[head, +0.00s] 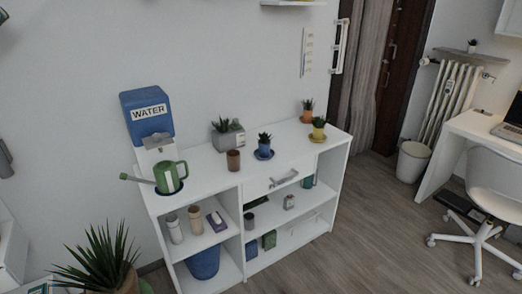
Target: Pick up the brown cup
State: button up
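A small dark brown cup (233,160) stands upright on the top of the white shelf desk (212,178), near its middle. To its left is a green watering can (167,177) with a long spout, in front of a blue water dispenser (147,115). A paler tan cup-like container (195,219) stands in the upper left compartment below. I cannot make out my gripper in the head view, and nothing is seen touching the brown cup.
A succulent in a grey pot (228,138) stands behind the cup. A blue-potted plant (264,148) is to its right, with two small plants farther right. A spiky plant (105,259) stands at the front left. Desk top in front of the cup is bare.

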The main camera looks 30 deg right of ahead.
aim_at(234, 161)
jog(key=k, duration=1.35)
jog(key=u, duration=0.6)
jog(key=i, duration=1.65)
